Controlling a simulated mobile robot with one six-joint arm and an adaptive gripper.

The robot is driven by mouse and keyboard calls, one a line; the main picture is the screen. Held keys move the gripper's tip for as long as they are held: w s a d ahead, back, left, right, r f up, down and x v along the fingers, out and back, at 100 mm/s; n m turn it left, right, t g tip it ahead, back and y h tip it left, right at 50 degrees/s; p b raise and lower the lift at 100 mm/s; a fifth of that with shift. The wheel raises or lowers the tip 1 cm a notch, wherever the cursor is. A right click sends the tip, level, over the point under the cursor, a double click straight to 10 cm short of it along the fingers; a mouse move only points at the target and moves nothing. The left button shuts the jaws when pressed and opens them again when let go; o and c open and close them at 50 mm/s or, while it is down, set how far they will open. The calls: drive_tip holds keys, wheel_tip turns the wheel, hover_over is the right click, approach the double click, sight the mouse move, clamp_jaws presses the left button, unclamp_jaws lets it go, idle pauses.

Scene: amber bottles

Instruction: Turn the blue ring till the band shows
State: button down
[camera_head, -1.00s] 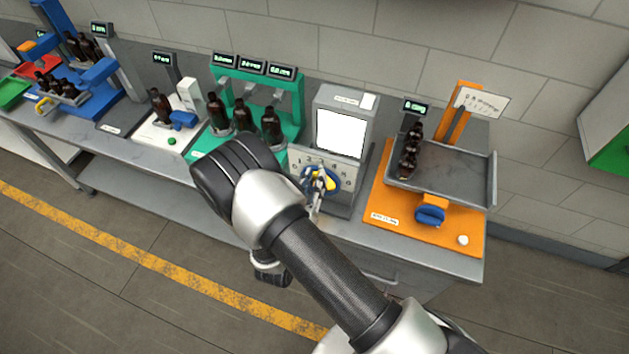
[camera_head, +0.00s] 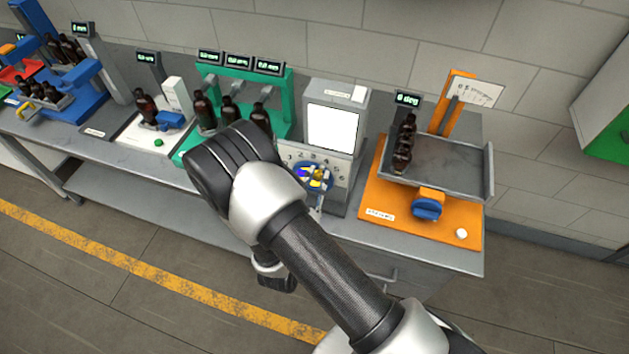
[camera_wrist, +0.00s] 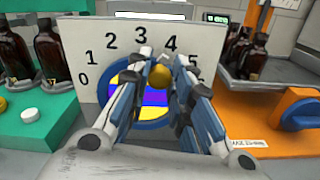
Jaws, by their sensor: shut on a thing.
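The blue ring (camera_head: 298,168) is on the white numbered plate (camera_head: 337,178) of a grey box with a lit white screen (camera_head: 333,127). In the wrist view the ring (camera_wrist: 128,122) is partly hidden behind my fingers. Inside it are yellow, purple-blue and white patches. A round yellow knob (camera_wrist: 159,76) is between my fingertips, below the 3 and 4. My gripper (camera_wrist: 161,66) is shut on this knob. In the head view the fingertips are small and hard to make out against the ring.
A green stand (camera_head: 284,93) with dark bottles is left of the box, close to my arm. An orange board (camera_head: 387,202) with a grey tray (camera_head: 480,180) and bottles is to the right. The bench's front edge (camera_head: 440,262) runs below; the floor in front is clear.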

drive_tip(key=c, duration=1.4)
unclamp_jaws()
drive_tip(key=shift+c, duration=0.2)
drive_tip(key=v, duration=1.2)
